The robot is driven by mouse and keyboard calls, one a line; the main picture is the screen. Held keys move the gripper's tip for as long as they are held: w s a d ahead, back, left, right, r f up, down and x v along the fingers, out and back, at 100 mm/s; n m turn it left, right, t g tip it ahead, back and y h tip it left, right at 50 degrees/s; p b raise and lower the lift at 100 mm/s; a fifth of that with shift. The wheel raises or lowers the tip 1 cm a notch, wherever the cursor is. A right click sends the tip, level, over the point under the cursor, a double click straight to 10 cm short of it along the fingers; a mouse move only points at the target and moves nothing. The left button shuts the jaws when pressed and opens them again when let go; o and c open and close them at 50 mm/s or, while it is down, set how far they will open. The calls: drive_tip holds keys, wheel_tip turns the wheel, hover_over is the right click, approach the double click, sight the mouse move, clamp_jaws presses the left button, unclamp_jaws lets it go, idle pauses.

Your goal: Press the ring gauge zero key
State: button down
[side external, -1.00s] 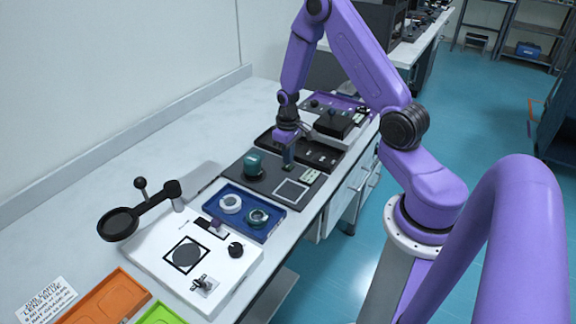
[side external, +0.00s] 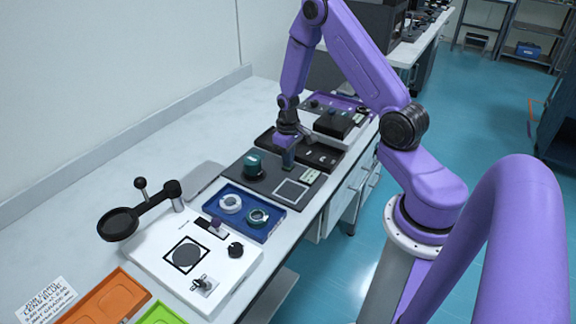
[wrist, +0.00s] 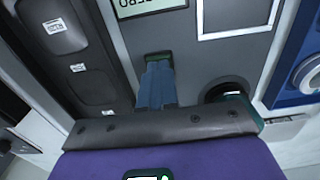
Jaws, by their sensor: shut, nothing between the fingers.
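The ring gauge station is a dark grey plate (side external: 270,186) in the middle of the bench. It carries a teal cylinder (side external: 252,163), a pale outlined square and a pale green panel (side external: 311,175). In the wrist view the panel (wrist: 150,6), partly cut off, shows lettering that seems to read ZERO. My gripper (side external: 288,163) is shut and empty, pointing down over the far part of the plate. The wrist view shows its fingers (wrist: 157,82) together below the panel. Contact cannot be told.
A black compartment tray (side external: 318,156) lies just beyond the plate. A blue tray (side external: 270,236) with two rings lies on its near side. The white fixture board (side external: 150,248) and magnifier (side external: 118,223) stand nearer. The bench along the wall is clear.

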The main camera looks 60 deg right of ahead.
idle(0.4)
wheel_tip(320, 180, up, 8)
idle(1.0)
drive_tip(key=shift+a, duration=0.1)
drive_tip(key=s+a+r+n, duration=0.4)
drive_tip(key=s+a+r, duration=0.25)
drive_tip(key=a, duration=0.35)
drive_tip(key=s+a+r+n, duration=0.5)
drive_tip(key=s+a, duration=0.3)
drive_tip(key=a, duration=0.2)
drive_tip(key=s+a+r+n, duration=0.1)
drive_tip(key=s+r+n, duration=0.1)
drive_tip(key=s, duration=0.9)
drive_tip(key=shift+r+n, duration=0.3)
drive_tip(key=shift+n, duration=0.5)
